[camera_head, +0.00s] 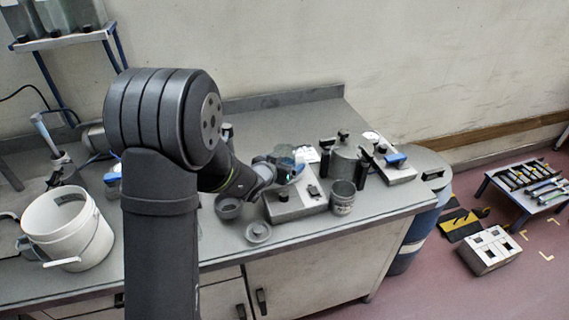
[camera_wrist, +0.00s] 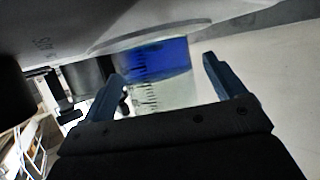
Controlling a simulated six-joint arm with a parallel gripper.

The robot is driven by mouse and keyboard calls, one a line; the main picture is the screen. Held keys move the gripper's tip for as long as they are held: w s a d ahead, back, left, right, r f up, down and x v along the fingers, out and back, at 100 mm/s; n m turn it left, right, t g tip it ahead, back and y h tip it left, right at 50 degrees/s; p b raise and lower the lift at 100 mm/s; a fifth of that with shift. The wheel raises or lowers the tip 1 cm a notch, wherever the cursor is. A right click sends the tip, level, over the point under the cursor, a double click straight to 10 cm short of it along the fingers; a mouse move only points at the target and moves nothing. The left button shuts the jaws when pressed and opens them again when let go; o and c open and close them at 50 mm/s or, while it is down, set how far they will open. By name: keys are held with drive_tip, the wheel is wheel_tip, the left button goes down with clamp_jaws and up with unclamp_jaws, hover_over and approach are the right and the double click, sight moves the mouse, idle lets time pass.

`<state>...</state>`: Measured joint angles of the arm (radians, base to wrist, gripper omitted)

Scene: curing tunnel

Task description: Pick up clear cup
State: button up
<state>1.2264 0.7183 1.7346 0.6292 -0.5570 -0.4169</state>
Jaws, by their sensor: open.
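A clear cup (camera_wrist: 165,88) with dark graduation marks and a blue band shows between my gripper's two fingers in the wrist view. My gripper (camera_wrist: 160,68) is open, with one finger on each side of the cup; a gap shows at the right finger, and contact at the left is unclear. In the head view my gripper (camera_head: 296,172) is over the back of the bench, by a faint, see-through greenish shape (camera_head: 284,153) that looks like the cup. My arm and gripper partly hide that area.
A grey device (camera_head: 297,204) with a black knob sits just in front of my gripper. A metal can (camera_head: 343,197) and a grey pot (camera_head: 345,162) stand to the right. A small dark bowl (camera_head: 228,208) and round lid (camera_head: 258,232) lie left. A white bucket (camera_head: 68,228) stands far left.

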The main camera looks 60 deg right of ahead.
drive_tip(key=shift+d+f, duration=0.1)
drive_tip(key=shift+d, duration=0.15)
drive_tip(key=c, duration=1.1)
drive_tip(key=shift+r, duration=0.2)
